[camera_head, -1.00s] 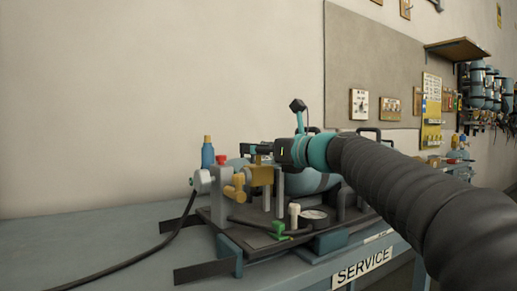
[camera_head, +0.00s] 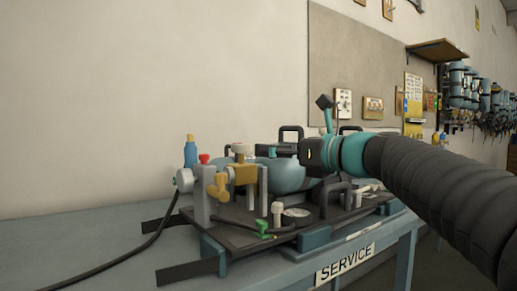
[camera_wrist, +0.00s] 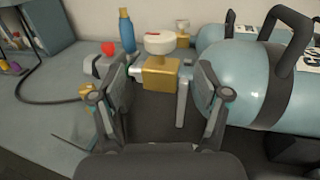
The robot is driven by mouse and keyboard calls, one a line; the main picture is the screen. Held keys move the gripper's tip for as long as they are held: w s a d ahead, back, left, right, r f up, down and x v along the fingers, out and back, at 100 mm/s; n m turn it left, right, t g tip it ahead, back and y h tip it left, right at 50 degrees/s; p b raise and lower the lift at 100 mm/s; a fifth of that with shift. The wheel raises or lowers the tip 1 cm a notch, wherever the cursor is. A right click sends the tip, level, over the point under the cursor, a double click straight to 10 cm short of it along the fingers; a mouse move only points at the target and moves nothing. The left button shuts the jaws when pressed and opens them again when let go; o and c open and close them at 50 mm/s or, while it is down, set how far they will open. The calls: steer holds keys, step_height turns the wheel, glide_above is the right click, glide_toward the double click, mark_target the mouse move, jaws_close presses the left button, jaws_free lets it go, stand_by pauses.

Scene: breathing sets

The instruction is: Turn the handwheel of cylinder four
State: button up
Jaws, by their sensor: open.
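A cream handwheel (camera_head: 242,148) sits on top of a brass valve (camera_head: 244,174) at the left end of a pale blue cylinder (camera_head: 284,175). In the wrist view the handwheel (camera_wrist: 160,42) and brass valve (camera_wrist: 160,75) show beyond and between my open fingers. My gripper (camera_head: 284,150) is to the right of the handwheel, over the cylinder, apart from the wheel and empty. It fills the lower wrist view (camera_wrist: 160,97). A second cream handwheel (camera_wrist: 183,25) stands behind the first. No cylinder number is readable, so I cannot tell which is four.
A red knob (camera_head: 204,158) and a blue bottle (camera_head: 190,153) stand left of the valve. A gauge (camera_head: 297,213) and a green clip (camera_head: 263,227) lie in front. Black carry handles (camera_head: 291,133) rise behind. The bench (camera_head: 80,235) is mostly clear at left, with a black hose across it.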

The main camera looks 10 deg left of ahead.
steer(key=shift+v, duration=1)
steer(key=s+d+f+n+h, duration=0.1)
steer(key=f, duration=0.2)
steer(key=s+d+f+n+h, duration=0.1)
steer(key=s+d+f+n, duration=0.1)
steer(key=f, duration=0.2)
steer(key=s+d+f+n+h, duration=0.1)
steer(key=s+f+n+h, duration=0.1)
steer(key=f, duration=0.1)
steer(key=shift+d+f, duration=0.15)
steer(key=shift+d, duration=0.1)
steer(key=s+d+f+n+h, duration=0.4)
steer(key=s+d+f+n, duration=0.2)
steer(key=f, duration=0.3)
steer(key=s+d+f+n+g+h, duration=0.1)
steer(key=s+d+f+n+h, duration=0.3)
steer(key=f, duration=0.6)
steer(key=s+d+f+n+g+h, duration=0.1)
steer(key=s+d+f+n+h, duration=0.3)
steer(key=s+d+f+n, duration=0.4)
steer(key=s+d+f, duration=0.2)
steer(key=d, duration=0.1)
steer(key=shift+f, duration=0.15)
steer(key=shift+d, duration=0.1)
